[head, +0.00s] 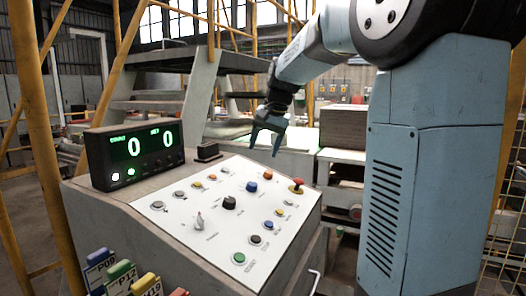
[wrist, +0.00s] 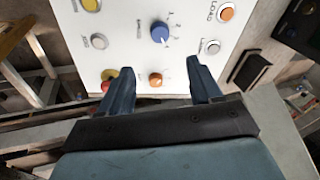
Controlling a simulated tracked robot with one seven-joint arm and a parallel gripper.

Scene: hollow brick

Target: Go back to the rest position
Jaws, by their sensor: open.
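My gripper (head: 267,140) hangs at the end of my blue arm, above the far edge of the sloped white control panel (head: 170,222). Its two fingers are apart and nothing is between them. In the wrist view my gripper (wrist: 163,82) points over the panel (wrist: 120,35), with an orange button (wrist: 155,79) seen between the fingertips and a blue knob (wrist: 160,33) beyond. In the head view the blue knob (head: 252,187) and a red mushroom button (head: 296,186) lie below the gripper. The fingers look clear of the panel.
A black counter display (head: 135,153) showing two green zeros stands on the console's left. Coloured labelled handles (head: 122,275) are at the lower left. Yellow posts (head: 38,110) and grey stairs (head: 185,95) stand behind.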

